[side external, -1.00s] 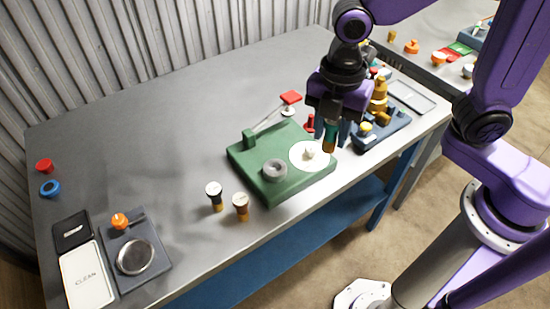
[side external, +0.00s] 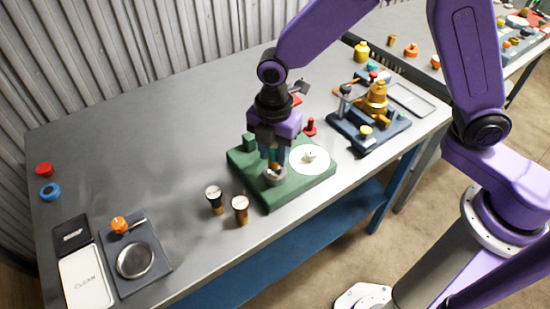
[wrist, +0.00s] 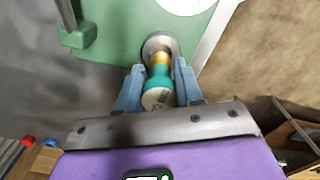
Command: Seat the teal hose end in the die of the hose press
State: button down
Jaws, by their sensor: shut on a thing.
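My gripper (side external: 273,155) is shut on the teal hose end (wrist: 158,82), which has a teal body, a pale printed end face and a brass-coloured tip. It also shows in the side view (side external: 273,160), partly hidden by the fingers. The grey ring die (side external: 275,179) sits on the green hose press (side external: 288,198), directly below my gripper. In the wrist view the brass tip overlaps the ring (wrist: 152,43). I cannot tell whether the tip is inside the ring or just above it.
A white disc (side external: 322,161) lies on the press beside the die, with a red knob (side external: 310,127) behind it. A blue fixture with a brass fitting (side external: 376,100) stands right. The table's left middle is clear.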

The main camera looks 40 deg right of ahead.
aim_at(275, 161)
jog(key=shift+f, duration=1.35)
jog(key=shift+f, duration=0.1)
jog(key=c, duration=0.7)
grip_release()
jog(key=shift+f, duration=0.1)
jog(key=shift+c, duration=0.2)
notch_tip(275, 161, up, 12)
jog(key=shift+r, duration=0.2)
jog(key=shift+s+d, duration=0.1)
jog(key=s+d+m, duration=1)
jog(key=s+d, duration=1)
jog(key=s, duration=0.1)
jog(key=shift+s+d+m, duration=0.3)
jog(key=shift+m, duration=0.1)
